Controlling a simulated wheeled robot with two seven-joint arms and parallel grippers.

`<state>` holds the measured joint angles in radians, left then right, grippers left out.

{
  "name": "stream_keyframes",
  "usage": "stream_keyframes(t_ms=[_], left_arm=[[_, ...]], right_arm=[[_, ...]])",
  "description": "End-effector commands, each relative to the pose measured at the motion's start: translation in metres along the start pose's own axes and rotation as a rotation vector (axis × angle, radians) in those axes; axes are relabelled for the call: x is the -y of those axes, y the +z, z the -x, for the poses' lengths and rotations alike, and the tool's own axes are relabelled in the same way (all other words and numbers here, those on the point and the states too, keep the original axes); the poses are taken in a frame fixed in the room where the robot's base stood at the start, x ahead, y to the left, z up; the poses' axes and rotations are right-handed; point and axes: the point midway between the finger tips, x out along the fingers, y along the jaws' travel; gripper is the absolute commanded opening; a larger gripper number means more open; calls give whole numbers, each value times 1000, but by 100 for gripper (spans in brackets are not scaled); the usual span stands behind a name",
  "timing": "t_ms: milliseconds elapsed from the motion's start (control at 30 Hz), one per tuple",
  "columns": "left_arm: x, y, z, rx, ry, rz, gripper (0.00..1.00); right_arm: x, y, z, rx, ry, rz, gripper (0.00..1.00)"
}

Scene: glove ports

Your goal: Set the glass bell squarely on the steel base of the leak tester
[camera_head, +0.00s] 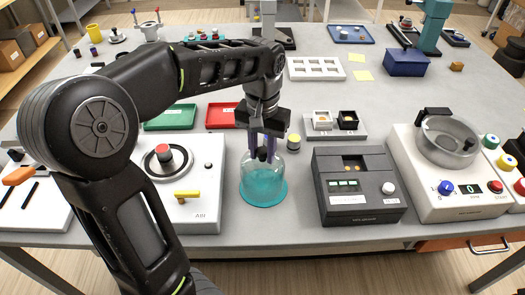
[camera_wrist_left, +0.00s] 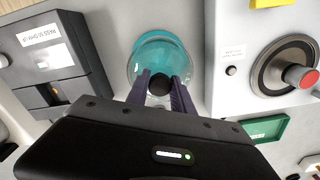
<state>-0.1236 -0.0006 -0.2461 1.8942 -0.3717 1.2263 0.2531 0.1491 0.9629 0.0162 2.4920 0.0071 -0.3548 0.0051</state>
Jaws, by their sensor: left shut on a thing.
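The clear glass bell (camera_head: 259,170) with a black knob stands over a round teal mat (camera_head: 264,199) at the front of the table. My left gripper (camera_head: 263,148) points down from above and is shut on the bell's knob. In the left wrist view the gripper (camera_wrist_left: 160,86) has the black knob between its fingers. I cannot tell whether the bell's rim touches the mat. The leak tester (camera_head: 207,205) is the pale box left of the bell, with a yellow lever. Its round steel base (camera_head: 150,166) has a dark ring and carries a red-topped cylinder (camera_head: 164,154). My right gripper is out of view.
A dark grey instrument (camera_head: 355,205) stands right of the bell, with a white machine holding a steel bowl (camera_head: 449,140) beyond. Green (camera_head: 170,118) and red (camera_head: 221,115) trays lie behind the tester. A yellow-topped cylinder (camera_head: 293,142) is close behind the bell.

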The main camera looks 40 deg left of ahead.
Motion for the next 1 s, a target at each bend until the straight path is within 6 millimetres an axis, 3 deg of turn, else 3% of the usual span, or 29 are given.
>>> stream_keyframes(t_ms=[433, 467, 500, 700, 1000], left_arm=[[0, 0, -10, -2, 1, 0, 0], [0, 0, -9, -1, 1, 0, 30], [0, 0, -9, -1, 1, 0, 33], [0, 0, -9, -1, 1, 0, 49], [0, 0, -7, -2, 1, 0, 50]], right_arm=[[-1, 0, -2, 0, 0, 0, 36], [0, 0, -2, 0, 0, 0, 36], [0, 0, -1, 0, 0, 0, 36], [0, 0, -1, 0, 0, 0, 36], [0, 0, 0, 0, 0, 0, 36]])
